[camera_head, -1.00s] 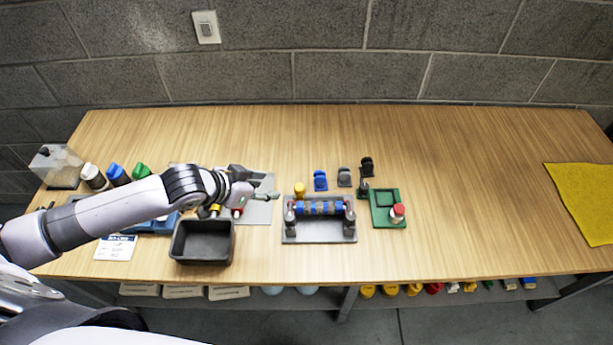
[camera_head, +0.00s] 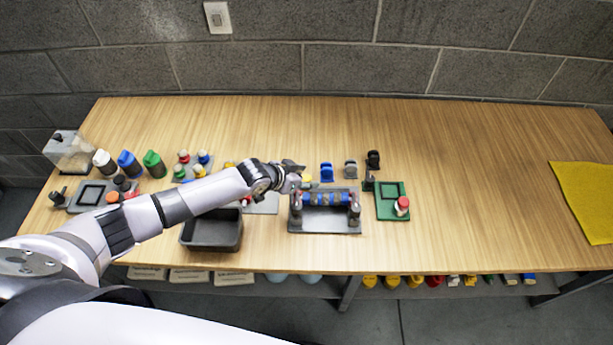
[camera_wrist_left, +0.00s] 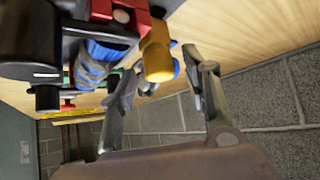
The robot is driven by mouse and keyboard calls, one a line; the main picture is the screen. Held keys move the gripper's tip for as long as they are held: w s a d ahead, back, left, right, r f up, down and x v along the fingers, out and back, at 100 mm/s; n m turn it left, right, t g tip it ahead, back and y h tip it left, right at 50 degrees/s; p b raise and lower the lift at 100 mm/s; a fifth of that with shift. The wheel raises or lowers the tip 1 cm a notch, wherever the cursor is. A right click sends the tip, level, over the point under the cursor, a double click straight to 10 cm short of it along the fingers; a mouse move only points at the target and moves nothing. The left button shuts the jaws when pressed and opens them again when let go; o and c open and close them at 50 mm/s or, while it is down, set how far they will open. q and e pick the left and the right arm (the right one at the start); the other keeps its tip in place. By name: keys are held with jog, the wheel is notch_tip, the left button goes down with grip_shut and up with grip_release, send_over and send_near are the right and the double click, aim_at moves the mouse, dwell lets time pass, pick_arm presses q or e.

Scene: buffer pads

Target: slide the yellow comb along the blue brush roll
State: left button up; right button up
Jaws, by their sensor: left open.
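The yellow comb (camera_head: 308,178) stands at the left back of the roll stand, partly hidden by my left gripper in the head view. In the left wrist view the comb (camera_wrist_left: 157,52) is a blocky yellow piece near the fingertips. The blue brush roll (camera_head: 327,199) has grey bands and lies across a grey stand (camera_head: 325,224); it also shows in the left wrist view (camera_wrist_left: 92,67). My left gripper (camera_head: 300,174) is open beside the comb. Its fingers (camera_wrist_left: 163,66) are spread, with the comb roughly in line with the gap; contact cannot be told.
A dark bin (camera_head: 212,246) stands left of the roll stand, below my arm. Blue (camera_head: 327,173), grey (camera_head: 350,169) and black (camera_head: 373,159) pieces stand behind the roll. A green pad (camera_head: 390,205) is to the right. The table is clear further right, up to a yellow cloth (camera_head: 585,195).

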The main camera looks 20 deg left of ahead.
pick_arm(q)
jog(key=shift+w+d+f, duration=0.2)
jog(key=shift+w+f, duration=0.2)
jog(key=shift+f, duration=0.05)
jog(key=shift+c, duration=0.3)
grip_shut()
dwell(0.4)
